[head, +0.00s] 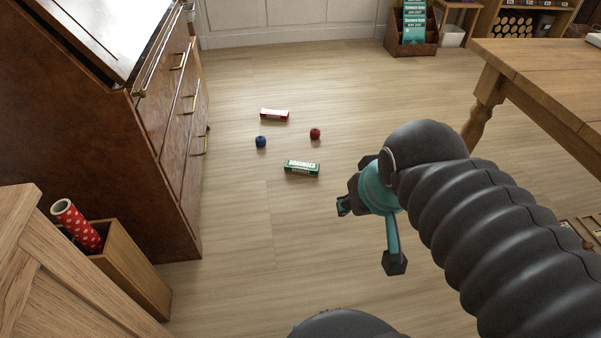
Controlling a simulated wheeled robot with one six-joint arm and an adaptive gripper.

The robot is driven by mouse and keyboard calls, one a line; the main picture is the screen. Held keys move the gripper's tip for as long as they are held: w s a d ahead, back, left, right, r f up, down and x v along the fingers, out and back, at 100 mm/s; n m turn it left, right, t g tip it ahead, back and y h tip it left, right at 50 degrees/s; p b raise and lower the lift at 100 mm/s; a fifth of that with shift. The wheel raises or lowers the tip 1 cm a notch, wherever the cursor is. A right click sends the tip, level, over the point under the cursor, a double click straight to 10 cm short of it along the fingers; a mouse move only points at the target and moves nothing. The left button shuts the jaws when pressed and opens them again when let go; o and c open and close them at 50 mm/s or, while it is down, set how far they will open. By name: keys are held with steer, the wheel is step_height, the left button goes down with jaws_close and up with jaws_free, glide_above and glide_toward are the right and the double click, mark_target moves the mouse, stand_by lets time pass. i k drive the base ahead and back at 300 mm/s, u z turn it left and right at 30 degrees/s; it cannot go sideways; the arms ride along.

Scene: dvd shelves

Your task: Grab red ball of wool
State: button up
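A small dark red ball (315,133), which looks like the ball of wool, lies on the wooden floor a little above the picture's centre. My gripper (368,234) is in the head view, below and to the right of the ball and clearly apart from it. Its teal and black fingers are spread apart, with nothing seen between them. My dark ribbed arm comes in from the lower right.
A blue ball (261,142), a red box (274,115) and a green box (302,168) lie near the red ball. A brown drawer cabinet (150,130) stands left, a wooden table (545,75) right. The floor between is mostly clear.

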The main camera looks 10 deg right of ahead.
mark_target(314, 133)
steer(key=z, duration=0.45)
steer(key=i, duration=0.65)
steer(key=z, duration=0.45)
steer(key=i, duration=0.95)
steer(key=u, duration=1)
steer(key=i, duration=0.85)
steer(key=u, duration=0.95)
